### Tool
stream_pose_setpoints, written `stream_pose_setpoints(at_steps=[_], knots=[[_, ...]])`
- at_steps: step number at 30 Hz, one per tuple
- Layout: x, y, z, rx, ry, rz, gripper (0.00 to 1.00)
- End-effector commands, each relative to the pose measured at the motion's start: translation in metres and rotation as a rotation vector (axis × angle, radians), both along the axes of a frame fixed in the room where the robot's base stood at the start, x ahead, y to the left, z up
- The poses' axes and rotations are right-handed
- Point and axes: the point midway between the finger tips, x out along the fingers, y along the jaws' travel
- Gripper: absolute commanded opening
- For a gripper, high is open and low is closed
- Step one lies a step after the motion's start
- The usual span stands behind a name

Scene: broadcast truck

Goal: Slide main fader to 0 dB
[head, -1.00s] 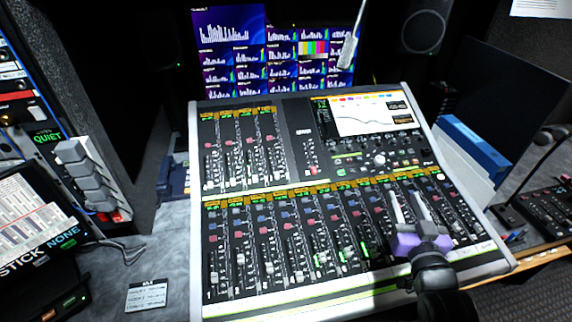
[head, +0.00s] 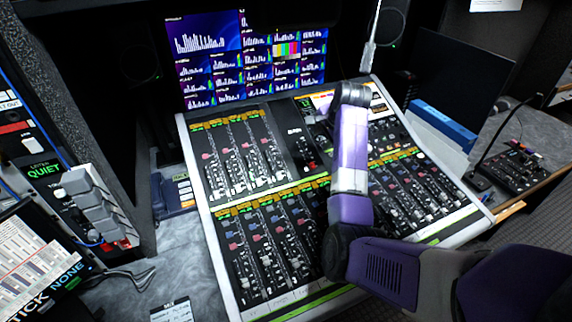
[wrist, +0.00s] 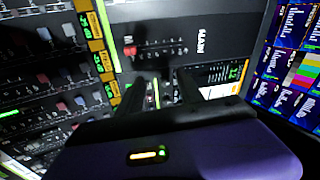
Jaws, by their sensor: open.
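That end is the near, lower end of the slot in the head view, where the small red cap (head: 312,166) also shows. My gripper (wrist: 163,76) is open and empty, its two dark fingers apart just below the fader strip in the wrist view. No contact with the cap is visible. In the head view my purple wrist reaches over the mixing console (head: 228,290), and the fingertips are hard to make out.
Rows of channel faders (head: 270,250) lie left and right of my arm. The console's screen (head: 322,101) is partly covered by my wrist. A gooseneck microphone (head: 373,40) rises behind the console. A blue binder (head: 443,128) stands at its right.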

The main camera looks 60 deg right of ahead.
Motion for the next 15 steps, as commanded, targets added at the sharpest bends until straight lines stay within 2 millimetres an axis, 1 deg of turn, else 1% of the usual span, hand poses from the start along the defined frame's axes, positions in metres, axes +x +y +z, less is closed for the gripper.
stream_pose_setpoints(at_steps=[1, 2, 3, 6, 11, 15], knots=[[-0.007, 0.011, -0.014, 0.068, 0.028, -0.022, 0.44], [-0.01, 0.016, -0.019, 0.101, 0.04, -0.034, 0.44], [-0.013, 0.023, -0.023, 0.137, 0.054, -0.05, 0.44], [-0.019, 0.033, -0.027, 0.195, 0.07, -0.085, 0.44], [-0.016, 0.032, -0.037, 0.208, 0.067, -0.104, 0.44], [-0.009, 0.028, -0.056, 0.207, 0.068, -0.102, 0.44]])
